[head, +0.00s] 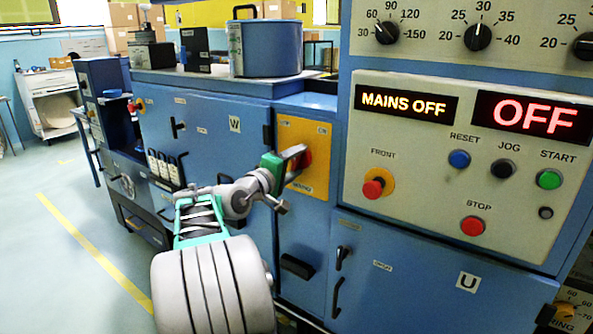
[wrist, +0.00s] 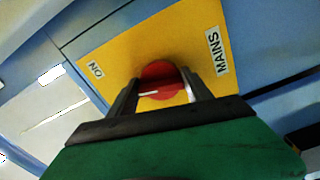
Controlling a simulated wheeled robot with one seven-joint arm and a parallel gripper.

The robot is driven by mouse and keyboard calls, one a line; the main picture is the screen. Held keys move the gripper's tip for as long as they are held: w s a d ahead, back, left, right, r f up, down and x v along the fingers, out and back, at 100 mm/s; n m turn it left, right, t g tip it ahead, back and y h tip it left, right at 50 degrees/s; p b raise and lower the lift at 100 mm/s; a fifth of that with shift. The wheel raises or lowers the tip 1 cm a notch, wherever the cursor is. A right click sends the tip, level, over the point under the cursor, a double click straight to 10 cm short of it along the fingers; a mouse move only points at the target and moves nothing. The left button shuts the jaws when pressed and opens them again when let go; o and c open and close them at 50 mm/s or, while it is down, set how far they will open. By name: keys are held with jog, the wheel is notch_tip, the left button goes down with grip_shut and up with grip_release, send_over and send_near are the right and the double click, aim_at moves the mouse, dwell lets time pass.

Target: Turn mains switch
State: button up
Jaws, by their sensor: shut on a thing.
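The mains switch is a red knob (head: 306,158) on a yellow plate (head: 317,135) on the blue machine front. In the wrist view the red knob (wrist: 160,80) sits between the two fingers, and the yellow plate (wrist: 110,60) carries the labels ON and MAINS. My gripper (head: 296,162) reaches the plate from the left and is shut on the knob. In the wrist view my gripper (wrist: 160,92) hides the lower part of the knob. A short white mark shows on the knob. The display (head: 407,104) reads MAINS OFF.
A control panel (head: 420,220) with buttons and a red OFF display (head: 530,117) stands to the right. A blue pot (head: 266,48) sits on the machine top. Cabinet door handles (head: 338,290) stick out below and right. Open floor (head: 60,250) lies to the left.

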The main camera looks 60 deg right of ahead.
jog(key=m+b, duration=0.1)
jog(key=m, duration=0.1)
jog(key=m+b, duration=0.2)
jog(key=shift+f+b, duration=0.3)
jog(key=shift+f, duration=0.05)
jog(key=shift+w+r+m+b, duration=0.1)
jog(key=shift+m+b, duration=0.7)
jog(key=shift+m, duration=0.4)
jog(key=shift+r, duration=0.1)
jog(key=o, duration=1.4)
jog(key=shift+c, duration=0.2)
jog(key=w+a, duration=0.1)
jog(key=a, duration=0.6)
jog(key=shift+a, duration=0.4)
jog(key=shift+w+p, duration=0.15)
jog(key=shift+p, duration=0.15)
